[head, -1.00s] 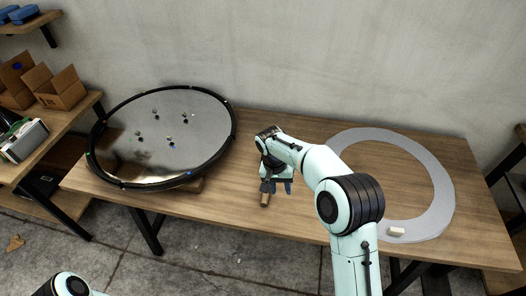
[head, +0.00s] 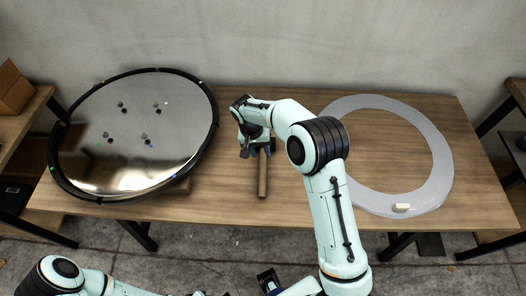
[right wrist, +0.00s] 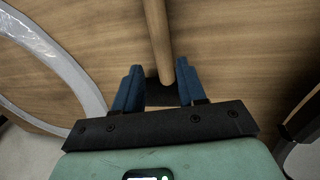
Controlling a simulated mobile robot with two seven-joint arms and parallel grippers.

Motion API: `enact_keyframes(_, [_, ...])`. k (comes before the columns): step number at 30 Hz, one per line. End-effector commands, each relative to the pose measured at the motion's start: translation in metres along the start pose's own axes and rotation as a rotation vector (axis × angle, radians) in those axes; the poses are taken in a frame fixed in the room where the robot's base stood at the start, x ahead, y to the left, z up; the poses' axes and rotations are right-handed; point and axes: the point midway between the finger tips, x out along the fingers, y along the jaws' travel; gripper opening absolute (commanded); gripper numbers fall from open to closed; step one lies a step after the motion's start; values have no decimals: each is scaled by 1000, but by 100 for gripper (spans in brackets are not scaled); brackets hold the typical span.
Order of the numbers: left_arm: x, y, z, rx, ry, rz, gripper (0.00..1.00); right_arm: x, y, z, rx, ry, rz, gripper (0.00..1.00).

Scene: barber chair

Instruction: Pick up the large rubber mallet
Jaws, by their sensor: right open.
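The mallet's wooden handle (head: 263,178) lies on the wooden table, pointing toward the front edge. Its head is mostly hidden under my right gripper (head: 257,150) in the head view. In the right wrist view, the handle (right wrist: 156,40) runs down between the two blue fingers of my right gripper (right wrist: 157,86). A dark part, possibly the mallet head, shows between and below the fingers. The fingers are apart, one on each side, with a gap visible on the left side. My left arm shows at the bottom left of the head view, but its gripper is not clearly visible.
A large round black-rimmed mirror-like disc (head: 62,176) with several small pieces on it takes up the table's left. A wall stands behind the table (head: 225,207).

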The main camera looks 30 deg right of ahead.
Motion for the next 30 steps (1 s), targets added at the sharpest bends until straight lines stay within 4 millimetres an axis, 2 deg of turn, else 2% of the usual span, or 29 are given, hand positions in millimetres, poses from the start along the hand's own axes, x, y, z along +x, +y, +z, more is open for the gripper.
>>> enact_keyframes(7, [-1, 0, 0, 1, 1, 0, 44, 19, -1, -2, 0, -1, 0, 40])
enact_keyframes(15, [-3, 1, -1, 1, 2, 1, 44, 56, -4, -6, -1, 0, 0, 40])
enact_keyframes(24, [-2, 1, -1, 1, 2, 1, 44, 61, -4, -6, -1, 1, -2, 40])
enact_keyframes(26, [-2, 1, -1, 1, 2, 1, 44, 61, -4, -6, -1, 1, -2, 21])
enact_keyframes(27, [-2, 1, -1, 1, 2, 1, 44, 61, -4, -6, -1, 1, -1, 8])
enact_keyframes(28, [-2, 1, -1, 1, 2, 1, 44, 61, -4, -6, -1, 1, -2, 0])
enact_keyframes(30, [-2, 1, -1, 1, 2, 1, 44, 60, -4, -6, 0, 3, -2, 0])
